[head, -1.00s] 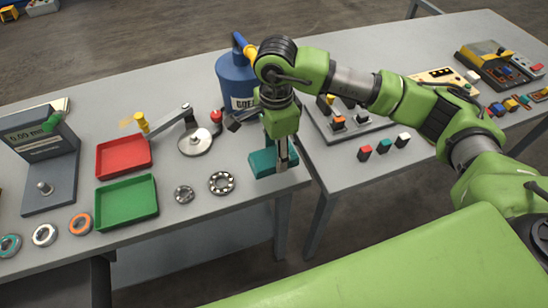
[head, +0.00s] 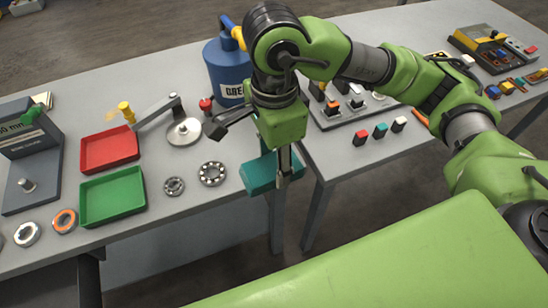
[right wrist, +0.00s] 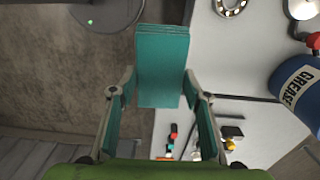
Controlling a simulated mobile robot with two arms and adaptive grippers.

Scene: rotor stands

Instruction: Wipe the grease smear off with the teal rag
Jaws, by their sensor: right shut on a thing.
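The teal rag (head: 258,174) is a folded block at the front edge of the left table, near its right corner. My right gripper (head: 284,176) is shut on it, seen from above in the head view. In the right wrist view the rag (right wrist: 162,62) sits between the two fingers (right wrist: 161,88), with floor and table edge behind it. It appears held clear of the tabletop. I cannot make out a grease smear in either view. My left gripper is not in view.
A blue grease can (head: 228,72) stands behind my right gripper. Bearings (head: 212,173), a green tray (head: 112,196), a red tray (head: 109,149) and a lever tool (head: 184,131) lie to the left. The right table (head: 335,170) holds small blocks (head: 380,131); a gap separates the tables.

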